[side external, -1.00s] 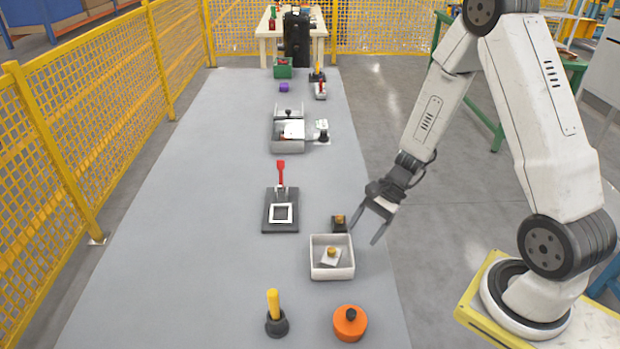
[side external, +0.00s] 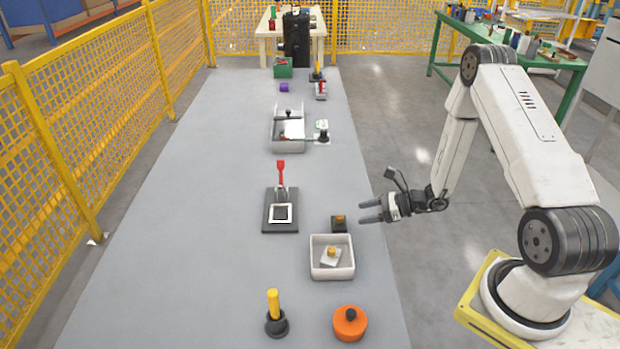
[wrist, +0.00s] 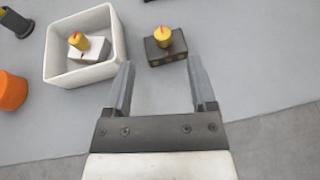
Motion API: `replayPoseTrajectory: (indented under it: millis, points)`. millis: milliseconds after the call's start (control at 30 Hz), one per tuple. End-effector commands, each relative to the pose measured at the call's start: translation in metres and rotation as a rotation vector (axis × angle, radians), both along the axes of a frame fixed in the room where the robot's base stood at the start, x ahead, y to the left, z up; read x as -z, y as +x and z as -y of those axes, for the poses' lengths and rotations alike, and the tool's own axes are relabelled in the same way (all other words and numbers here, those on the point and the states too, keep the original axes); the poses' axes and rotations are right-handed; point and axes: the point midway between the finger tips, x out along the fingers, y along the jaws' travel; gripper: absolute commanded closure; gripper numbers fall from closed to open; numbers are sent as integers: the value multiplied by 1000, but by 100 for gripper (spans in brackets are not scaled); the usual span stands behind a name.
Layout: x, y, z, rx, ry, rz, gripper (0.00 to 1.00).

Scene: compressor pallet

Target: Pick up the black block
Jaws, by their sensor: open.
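The black block (side external: 339,224) has a gold knob on top and stands upright on the grey table, just behind a white open box. In the wrist view the black block (wrist: 167,50) shows at top centre, beyond the fingertips and between their lines, apart from both. My gripper (side external: 366,211) is open and empty, to the right of the block in the side view, with its fingers pointing left. Its two fingers (wrist: 161,72) also show spread apart in the wrist view. Its height above the table is hard to tell.
The white box (side external: 332,272) holds a pale block with a gold knob. A black press with a red handle (side external: 281,165) stands left of the black block. An orange round part (side external: 350,322) and a yellow-handled tool (side external: 274,304) stand in front. A yellow fence (side external: 50,150) runs along the left.

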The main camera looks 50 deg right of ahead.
Motion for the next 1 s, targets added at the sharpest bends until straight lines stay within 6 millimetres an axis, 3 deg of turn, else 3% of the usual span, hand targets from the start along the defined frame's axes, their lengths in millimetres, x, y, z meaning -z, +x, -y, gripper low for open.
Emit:
replayPoseTrajectory:
  millis: [667, 1000]
  points:
    - [13, 23, -17, -5, -1, -1, 27]
    - [28, 51, -34, -6, -2, -2, 27]
